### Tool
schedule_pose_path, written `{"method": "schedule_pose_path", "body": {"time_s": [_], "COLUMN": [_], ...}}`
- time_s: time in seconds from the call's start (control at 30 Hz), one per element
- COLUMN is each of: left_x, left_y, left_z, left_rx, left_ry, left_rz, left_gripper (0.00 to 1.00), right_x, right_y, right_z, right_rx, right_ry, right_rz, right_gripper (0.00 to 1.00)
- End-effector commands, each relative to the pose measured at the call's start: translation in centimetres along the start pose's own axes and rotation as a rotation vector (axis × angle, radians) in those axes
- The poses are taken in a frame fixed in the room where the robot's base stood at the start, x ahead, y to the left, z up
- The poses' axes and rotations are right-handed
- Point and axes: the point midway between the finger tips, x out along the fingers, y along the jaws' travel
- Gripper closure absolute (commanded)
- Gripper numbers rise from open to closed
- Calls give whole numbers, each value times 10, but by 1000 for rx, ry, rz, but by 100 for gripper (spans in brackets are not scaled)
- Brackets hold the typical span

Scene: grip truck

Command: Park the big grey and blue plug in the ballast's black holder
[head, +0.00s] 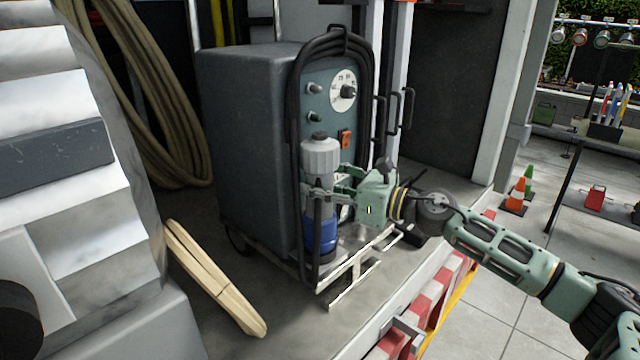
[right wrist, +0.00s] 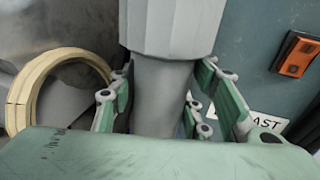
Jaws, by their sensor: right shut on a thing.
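The big plug (head: 320,160) stands upright in front of the ballast (head: 240,130), with a ribbed grey top and a blue lower part. My right gripper (head: 338,188) comes from the right and is shut on the plug's grey body below the ribbed collar. In the right wrist view the plug's grey body (right wrist: 162,95) is between the green fingers (right wrist: 160,100). The black holder (head: 317,225) shows as dark bars beside and in front of the blue part. The plug's lower end is partly hidden, so I cannot tell how deep it sits. My left gripper is not in view.
The ballast's panel has a dial (head: 344,91) and an orange switch (head: 346,138); a black cable loops around it. A metal cart frame (head: 350,280) juts out below. The truck's striped edge (head: 440,290) is at right.

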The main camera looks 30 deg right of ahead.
Motion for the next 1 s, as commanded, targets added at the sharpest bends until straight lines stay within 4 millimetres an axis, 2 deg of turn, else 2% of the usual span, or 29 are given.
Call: {"method": "schedule_pose_path", "body": {"time_s": [1.0], "left_x": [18], "left_y": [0], "left_z": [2], "left_rx": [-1], "left_ry": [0], "left_rz": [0], "left_gripper": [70], "right_x": [0], "right_y": [0], "right_z": [-18], "right_rx": [1], "right_ry": [1], "right_rz": [1], "right_gripper": [100]}}
